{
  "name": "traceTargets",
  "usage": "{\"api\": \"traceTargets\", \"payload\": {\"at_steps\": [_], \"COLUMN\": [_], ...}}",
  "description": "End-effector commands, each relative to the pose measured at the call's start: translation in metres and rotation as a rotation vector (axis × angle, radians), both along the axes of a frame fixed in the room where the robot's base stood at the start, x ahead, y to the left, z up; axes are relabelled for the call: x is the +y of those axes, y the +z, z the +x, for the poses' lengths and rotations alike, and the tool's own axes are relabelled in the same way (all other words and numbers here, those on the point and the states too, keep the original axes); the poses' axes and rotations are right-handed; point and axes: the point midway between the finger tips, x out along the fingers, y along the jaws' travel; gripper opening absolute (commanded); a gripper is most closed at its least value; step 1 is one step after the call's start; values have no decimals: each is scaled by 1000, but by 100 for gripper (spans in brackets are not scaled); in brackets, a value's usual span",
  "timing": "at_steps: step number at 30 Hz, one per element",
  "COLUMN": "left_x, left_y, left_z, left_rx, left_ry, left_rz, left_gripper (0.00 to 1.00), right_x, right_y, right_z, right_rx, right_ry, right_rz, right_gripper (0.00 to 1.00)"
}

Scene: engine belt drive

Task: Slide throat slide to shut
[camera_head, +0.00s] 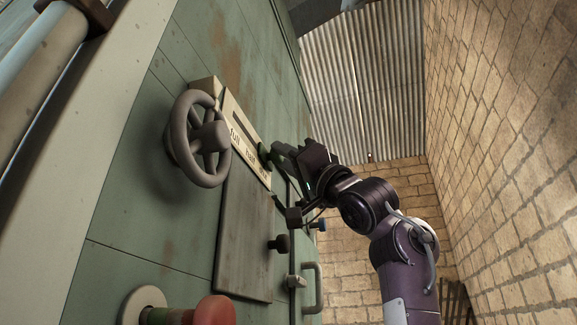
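The throat slide is a cream plate (238,133) with a dark slot and black lettering, fixed to the green panel. One word on it looks like "full"; the other words are too small to read surely. A dark green knob (264,153) sits near the slot's right end, by the end of the lettering farthest from "full". My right gripper (275,154) is at this knob, its fingers pointing left toward the panel. The gripper's body partly hides the area, and I cannot tell whether the fingers close on the knob or only touch it. My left gripper is not in view.
A grey handwheel (203,138) stands out from the panel just left of the plate. Below are a grey-green door (243,235), a dark knob (279,244), a handle (314,288) and a red knob (214,311). A brick wall (510,150) is at the right.

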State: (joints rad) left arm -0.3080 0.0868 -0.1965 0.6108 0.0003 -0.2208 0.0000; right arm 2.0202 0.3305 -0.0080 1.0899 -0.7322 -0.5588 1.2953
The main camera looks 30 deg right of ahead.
Motion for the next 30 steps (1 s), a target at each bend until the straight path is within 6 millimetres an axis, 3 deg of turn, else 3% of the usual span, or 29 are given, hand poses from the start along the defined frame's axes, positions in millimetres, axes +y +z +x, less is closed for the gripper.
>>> {"api": "traceTargets", "payload": {"at_steps": [1,5,14,24,30], "left_x": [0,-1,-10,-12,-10], "left_y": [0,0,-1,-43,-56], "left_z": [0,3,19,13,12], "left_rx": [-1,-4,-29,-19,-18], "left_ry": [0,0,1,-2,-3], "left_rz": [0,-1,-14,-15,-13], "left_gripper": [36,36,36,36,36], "right_x": [0,0,0,-15,-21], "right_y": [-1,-1,-3,-41,-54], "right_z": [2,1,-1,-32,-47], "right_rx": [4,2,-1,-1,2], "right_ry": [-1,1,1,0,0], "right_rz": [1,0,0,-1,0], "right_gripper": [36,51,51,51,51]}}
